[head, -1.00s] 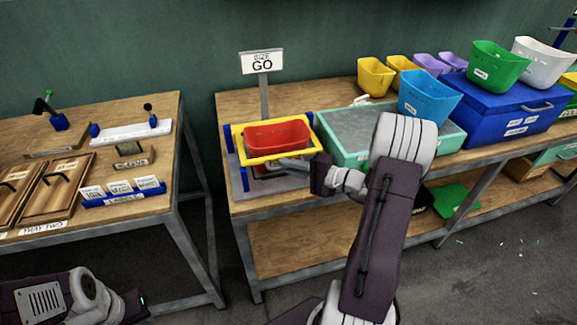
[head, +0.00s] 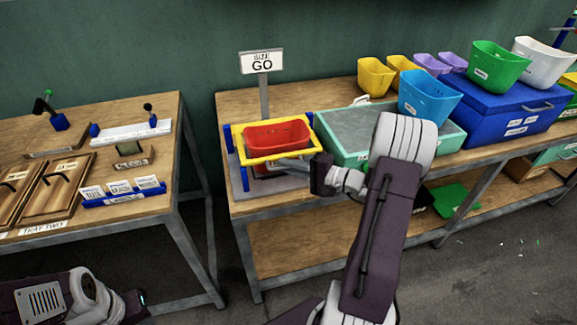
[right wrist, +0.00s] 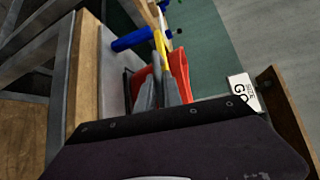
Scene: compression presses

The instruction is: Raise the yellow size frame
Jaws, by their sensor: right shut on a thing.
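The yellow size frame (head: 243,160) is a rectangular rim around a red tub (head: 277,133), on a grey stand with blue posts at the left end of the right bench. My right gripper (head: 275,164) reaches the front bar of the frame from the right. In the right wrist view its grey fingers (right wrist: 159,80) are shut on the yellow bar (right wrist: 161,48), with the red tub (right wrist: 180,72) close beside them. The tub's lower part is partly hidden by the frame and fingers. My left arm is at the bottom left, and its fingers cannot be made out.
A "SIZE GO" sign (head: 262,63) stands behind the frame. A teal box with a grey top (head: 365,130) is close to its right. A blue tub (head: 429,93), a blue chest (head: 510,103) and several coloured tubs stand farther right. A second bench (head: 100,140) is at the left.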

